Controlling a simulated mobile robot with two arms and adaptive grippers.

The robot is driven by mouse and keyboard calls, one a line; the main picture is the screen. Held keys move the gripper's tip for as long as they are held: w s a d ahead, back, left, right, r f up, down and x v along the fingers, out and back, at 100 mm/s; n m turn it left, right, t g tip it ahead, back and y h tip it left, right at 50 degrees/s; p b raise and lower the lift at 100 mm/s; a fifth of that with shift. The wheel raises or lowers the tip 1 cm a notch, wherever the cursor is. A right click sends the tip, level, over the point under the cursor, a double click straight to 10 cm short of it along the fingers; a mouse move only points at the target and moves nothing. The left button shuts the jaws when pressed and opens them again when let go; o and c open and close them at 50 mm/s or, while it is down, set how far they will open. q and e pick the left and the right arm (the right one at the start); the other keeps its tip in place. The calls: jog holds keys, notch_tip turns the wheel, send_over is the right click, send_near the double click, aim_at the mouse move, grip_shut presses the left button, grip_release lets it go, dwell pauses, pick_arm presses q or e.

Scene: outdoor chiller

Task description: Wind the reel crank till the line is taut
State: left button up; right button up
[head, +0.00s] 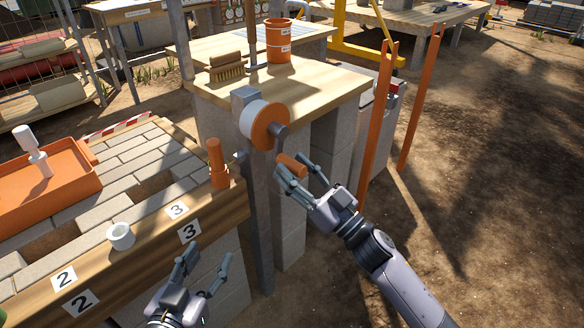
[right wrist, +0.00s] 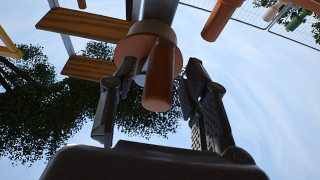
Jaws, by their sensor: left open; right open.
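The reel (head: 262,124) has an orange face and a white drum, and is mounted on a grey post at the corner of a wooden table. Its dark crank arm (head: 281,136) runs down to an orange handle (head: 292,165). My right gripper (head: 300,177) is open at the handle. In the right wrist view the orange handle (right wrist: 158,78) lies between the open fingers of my right gripper (right wrist: 160,108), with gaps on both sides. My left gripper (head: 205,272) is open and empty, low in front of the brick bench. I cannot make out the line.
The brick bench (head: 228,203) at left holds an orange tray (head: 60,190), a white ring (head: 121,236) and an orange peg (head: 217,165). An orange bucket (head: 278,45) and a brush (head: 227,70) stand on the table behind. Orange posts (head: 378,130) rise right of the reel; open ground lies further right.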

jog(key=shift+w+a+r, duration=0.25)
jog(key=shift+w+a, duration=0.2)
jog(key=shift+c, duration=0.5)
grip_shut()
dwell(0.3)
